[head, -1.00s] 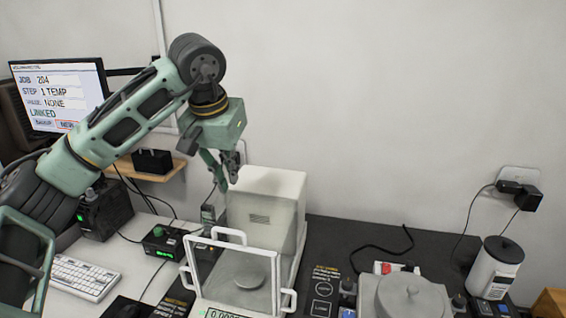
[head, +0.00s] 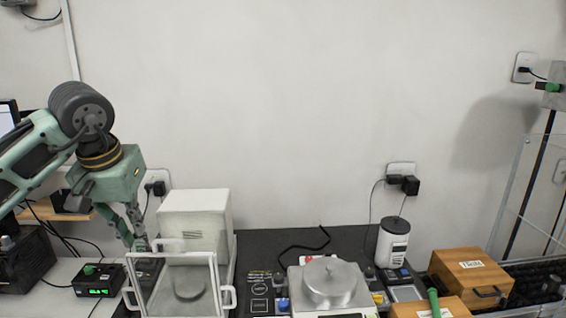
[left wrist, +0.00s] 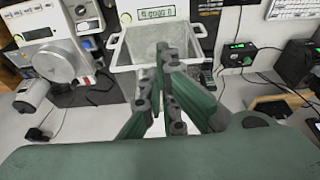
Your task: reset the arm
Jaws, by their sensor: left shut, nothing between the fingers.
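My left gripper (head: 139,243) hangs down just left of the white balance box (head: 195,212), close behind the clear-fronted draft shield (head: 213,262). Its fingers are together with nothing between them. In the left wrist view the gripper (left wrist: 160,75) points toward the shield (left wrist: 122,53), which has a pan inside and a lit readout beyond it. Whether the fingers touch the shield I cannot tell. My right arm and gripper are not in view.
Right of the balance stand a round-lidded silver device (head: 329,282), a white canister (head: 392,243) and wooden boxes (head: 470,272). A small black box with a green display (head: 98,282) sits left.

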